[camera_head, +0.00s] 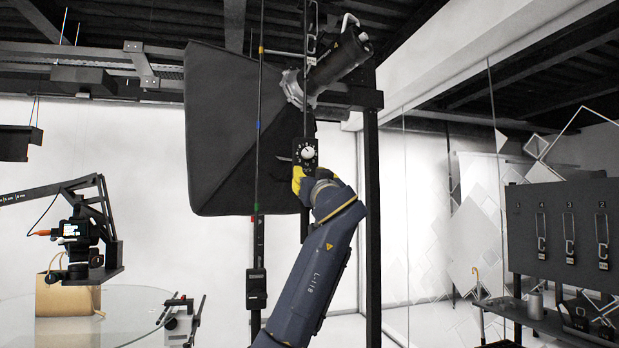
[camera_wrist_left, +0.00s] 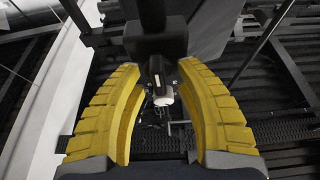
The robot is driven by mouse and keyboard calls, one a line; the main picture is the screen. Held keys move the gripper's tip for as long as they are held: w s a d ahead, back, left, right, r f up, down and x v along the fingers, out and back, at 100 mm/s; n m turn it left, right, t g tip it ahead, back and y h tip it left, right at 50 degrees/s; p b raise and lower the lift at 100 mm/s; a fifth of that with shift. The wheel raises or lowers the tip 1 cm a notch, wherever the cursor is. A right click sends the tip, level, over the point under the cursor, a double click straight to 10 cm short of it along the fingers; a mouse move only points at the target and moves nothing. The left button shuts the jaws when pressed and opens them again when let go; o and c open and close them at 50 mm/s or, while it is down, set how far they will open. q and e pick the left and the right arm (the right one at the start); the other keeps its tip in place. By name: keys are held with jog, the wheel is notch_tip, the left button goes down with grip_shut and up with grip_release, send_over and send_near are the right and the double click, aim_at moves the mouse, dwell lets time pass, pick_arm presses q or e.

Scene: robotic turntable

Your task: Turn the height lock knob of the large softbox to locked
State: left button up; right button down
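The large softbox (camera_head: 235,130) is a big black hood, with its lamp head (camera_head: 338,62) at its upper right. Below the lamp, a black plate on the upright carries a round white knob (camera_head: 307,152) with marks around it; I take this as the height lock knob, but its setting is too small to read. My left gripper (camera_head: 303,176) has yellow fingers and is just below the plate. In the left wrist view its fingers (camera_wrist_left: 158,66) are apart, with a small black part with a white end (camera_wrist_left: 163,95) between them. Contact is not clear. My right gripper is out of view.
A thin pole (camera_head: 258,120) with coloured bands stands left of the knob. A black upright post (camera_head: 372,220) is close on the right. A camera on an arm (camera_head: 75,240) hangs over a glass round table (camera_head: 135,305) at left. A dark panel with hooks (camera_head: 570,230) stands at right.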

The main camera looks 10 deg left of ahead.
pick_arm(q)
jog(key=shift+c, duration=0.4)
grip_shut()
jog(key=shift+m+h, duration=0.3)
jog(key=shift+m, duration=0.4)
jog(key=m+h, duration=0.1)
jog(key=m, duration=0.2)
jog(key=m+t+h, duration=0.1)
jog(key=m+h, duration=0.1)
jog(key=shift+w+d+m, duration=0.1)
jog(key=shift+d+m, duration=0.1)
jog(key=shift+m, duration=0.2)
jog(key=shift+w+d+f+m+g+h, duration=0.15)
jog(key=shift+m+g+h, duration=0.55)
jog(key=shift+m, duration=1.85)
jog(key=shift+d+f+m+g+h, duration=0.1)
jog(key=shift+f+m+g+h, duration=0.15)
jog(key=shift+m+h, duration=1.55)
jog(key=shift+w+d+f+m+g+h, duration=0.15)
jog(key=shift+m+g, duration=0.3)
jog(key=shift+m, duration=2.8)
jog(key=shift+s+a+f, duration=0.1)
